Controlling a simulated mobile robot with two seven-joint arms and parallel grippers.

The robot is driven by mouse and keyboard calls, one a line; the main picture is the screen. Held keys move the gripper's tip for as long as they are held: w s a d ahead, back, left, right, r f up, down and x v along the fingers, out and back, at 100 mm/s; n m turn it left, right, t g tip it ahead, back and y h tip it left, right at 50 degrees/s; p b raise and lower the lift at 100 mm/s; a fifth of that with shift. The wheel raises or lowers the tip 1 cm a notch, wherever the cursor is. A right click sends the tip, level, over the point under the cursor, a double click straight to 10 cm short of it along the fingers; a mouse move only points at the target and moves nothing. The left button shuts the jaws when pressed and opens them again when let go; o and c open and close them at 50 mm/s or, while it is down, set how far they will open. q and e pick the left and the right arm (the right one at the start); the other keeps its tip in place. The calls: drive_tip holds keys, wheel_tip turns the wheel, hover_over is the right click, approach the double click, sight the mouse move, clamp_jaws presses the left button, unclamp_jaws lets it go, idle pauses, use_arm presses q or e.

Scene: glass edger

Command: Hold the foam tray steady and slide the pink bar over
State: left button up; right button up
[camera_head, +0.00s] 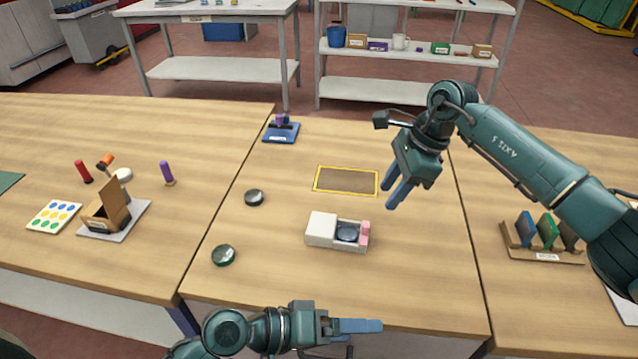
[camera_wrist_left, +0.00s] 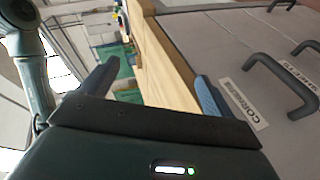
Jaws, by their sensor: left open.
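The white foam tray (camera_head: 335,246) sits on the middle table, with a raised white block at its left and a dark round lens-like disc (camera_head: 347,233) in its right part. The pink bar (camera_head: 365,235) stands at the tray's right end. My left gripper (camera_head: 362,326) is at the table's front edge, below and apart from the tray. It is open and empty; its two spread fingers show in the left wrist view (camera_wrist_left: 155,85). My right gripper (camera_head: 394,192) is above the table, up and right of the tray, its fingers apart with nothing between them.
A yellow-framed brown rectangle (camera_head: 346,181) lies behind the tray. Two dark round discs (camera_head: 254,197) (camera_head: 223,255) lie to the left. A blue device (camera_head: 281,131) stands at the back. A slotted rack (camera_head: 545,256) stands right. The table front is clear.

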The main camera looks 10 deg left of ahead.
use_arm(q)
drive_tip(key=w+d+r+m+g, duration=0.1)
drive_tip(key=w+m, duration=0.1)
drive_tip(key=m, duration=0.1)
drive_tip(key=w+d+m+g+y, duration=0.1)
drive_tip(key=w+m+g, duration=0.1)
drive_tip(key=w+m, duration=0.1)
drive_tip(key=w+d+r+m+g+y, duration=0.1)
drive_tip(key=w+d+m, duration=0.1)
drive_tip(key=w+m, duration=0.1)
drive_tip(key=shift+w+r+m, duration=0.25)
drive_tip(key=shift+r+m, duration=0.05)
drive_tip(key=shift+m, duration=0.5)
drive_tip(key=w+m+y, duration=0.1)
drive_tip(key=w+m, duration=0.1)
drive_tip(key=w+a+r+m+y, duration=0.1)
drive_tip(key=w+m+y, duration=0.1)
drive_tip(key=w+r+m+y, duration=0.1)
drive_tip(key=w, duration=0.2)
drive_tip(key=shift+a+r+m+g, duration=0.15)
drive_tip(key=shift+a+m+g, duration=0.1)
drive_tip(key=shift+m+g, duration=0.15)
drive_tip(key=w+a+r+m+y, duration=0.2)
drive_tip(key=w+a+r+y, duration=0.1)
drive_tip(key=w+a+y, duration=0.1)
wheel_tip(320, 180, up, 3)
drive_tip(key=y, duration=0.3)
hover_over(319, 223)
wheel_tip(319, 223, down, 13)
drive_tip(key=shift+r, duration=0.2)
